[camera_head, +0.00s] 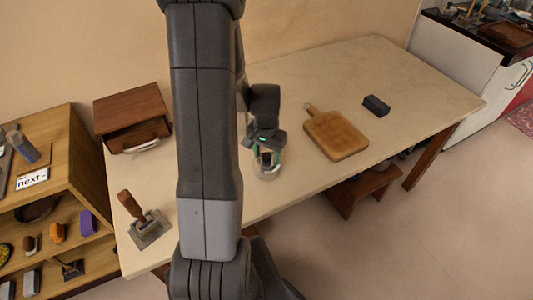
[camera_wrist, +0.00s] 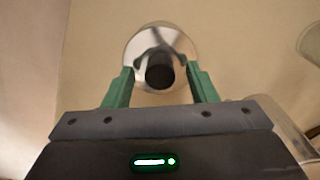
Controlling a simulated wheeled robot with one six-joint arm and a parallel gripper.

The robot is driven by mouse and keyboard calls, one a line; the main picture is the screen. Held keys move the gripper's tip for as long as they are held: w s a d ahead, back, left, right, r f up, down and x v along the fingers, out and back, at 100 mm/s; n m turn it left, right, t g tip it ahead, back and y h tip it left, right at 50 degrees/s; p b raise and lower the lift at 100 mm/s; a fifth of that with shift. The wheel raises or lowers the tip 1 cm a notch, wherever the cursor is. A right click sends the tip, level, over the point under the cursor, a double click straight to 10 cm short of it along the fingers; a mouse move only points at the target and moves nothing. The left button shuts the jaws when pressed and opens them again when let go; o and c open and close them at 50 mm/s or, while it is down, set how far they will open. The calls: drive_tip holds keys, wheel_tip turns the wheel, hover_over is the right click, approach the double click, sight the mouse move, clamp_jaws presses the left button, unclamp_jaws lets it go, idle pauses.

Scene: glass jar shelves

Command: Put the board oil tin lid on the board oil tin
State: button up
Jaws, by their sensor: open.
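A shiny round metal piece (camera_wrist: 160,42) with a dark round knob or opening (camera_wrist: 159,72) at its middle lies below my gripper in the wrist view. I cannot tell whether it is the board oil tin lid or the tin's top. My gripper (camera_wrist: 160,78) is open, its green fingers on either side of the dark middle, with no grip seen. In the head view my gripper (camera_head: 266,156) is pointed down over a pale, shiny cylindrical container (camera_head: 267,174) near the table's front edge, partly hidden by the fingers. No separate lid can be made out.
On the table (camera_head: 330,75) are a cutting board (camera_head: 336,134), a dark block (camera_head: 376,105), a wooden box (camera_head: 133,115) and a wood-handled tool (camera_head: 145,223). A shelf unit (camera_head: 75,150) stands left. My arm hides the middle. The table's back right is clear.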

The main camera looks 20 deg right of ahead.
drive_tip(key=shift+r, duration=0.15)
drive_tip(key=shift+r+p, duration=2.85)
drive_tip(key=shift+r, duration=1.05)
wheel_tip(320, 180, up, 14)
drive_tip(key=shift+f+b, duration=0.15)
drive_tip(key=shift+b, duration=0.2)
drive_tip(key=shift+f, duration=0.1)
wheel_tip(320, 180, down, 14)
drive_tip(key=shift+r+p, duration=0.2)
drive_tip(key=shift+p, duration=0.15)
drive_tip(key=shift+f, duration=0.15)
